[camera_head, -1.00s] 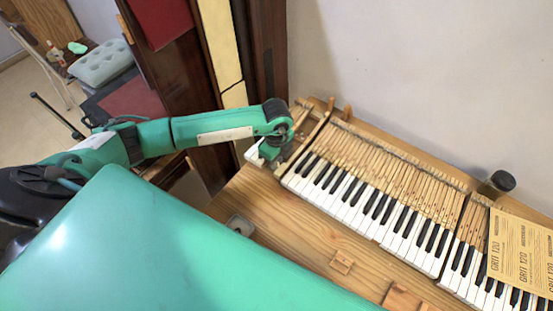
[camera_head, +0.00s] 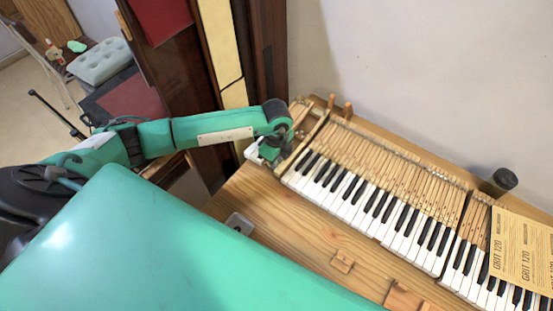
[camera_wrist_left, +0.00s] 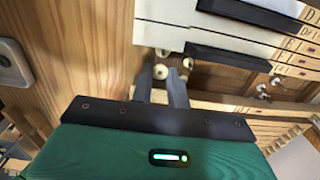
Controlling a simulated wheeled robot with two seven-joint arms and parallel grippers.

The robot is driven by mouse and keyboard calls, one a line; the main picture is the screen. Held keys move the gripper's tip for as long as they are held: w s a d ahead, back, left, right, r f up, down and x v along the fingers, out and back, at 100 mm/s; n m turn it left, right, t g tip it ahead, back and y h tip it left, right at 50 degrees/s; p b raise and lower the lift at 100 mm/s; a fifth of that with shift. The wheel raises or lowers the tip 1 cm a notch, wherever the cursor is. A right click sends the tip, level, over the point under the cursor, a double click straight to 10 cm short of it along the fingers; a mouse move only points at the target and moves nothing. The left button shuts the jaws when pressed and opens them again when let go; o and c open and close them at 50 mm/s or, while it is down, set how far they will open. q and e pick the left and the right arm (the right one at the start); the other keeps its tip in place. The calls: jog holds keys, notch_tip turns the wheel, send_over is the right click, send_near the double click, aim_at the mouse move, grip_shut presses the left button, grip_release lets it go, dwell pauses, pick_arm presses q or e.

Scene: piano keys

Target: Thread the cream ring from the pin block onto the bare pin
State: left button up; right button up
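My left gripper (camera_wrist_left: 161,76) reaches down beside the left end of the keyboard, and it also shows in the head view (camera_head: 268,156). In the left wrist view its two grey fingers stand a narrow gap apart. A small round cream piece (camera_wrist_left: 160,72), perhaps the ring, lies between the fingertips; whether they touch it is unclear. More small cream round pieces (camera_wrist_left: 187,63) sit just beyond on a dark brown block (camera_wrist_left: 174,62), perhaps the pin block. I cannot make out a bare pin. My right gripper is not in view.
Piano keys (camera_head: 350,195) run to the right of the gripper. A grey metal piece (camera_head: 240,222) and a small wooden block (camera_head: 342,261) lie on the wooden bench (camera_head: 290,235). Sandpaper sheets (camera_head: 520,250) and a dark cylinder (camera_head: 499,182) are far right.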

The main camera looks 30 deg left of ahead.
pick_arm(q)
jog(key=shift+f+b, duration=0.3)
jog(key=shift+f, duration=0.2)
dwell(0.4)
jog(key=shift+o, duration=1.2)
jog(key=shift+r, duration=0.2)
jog(key=shift+r+p, duration=0.85)
jog(key=shift+r, duration=0.1)
jog(key=shift+o, duration=0.3)
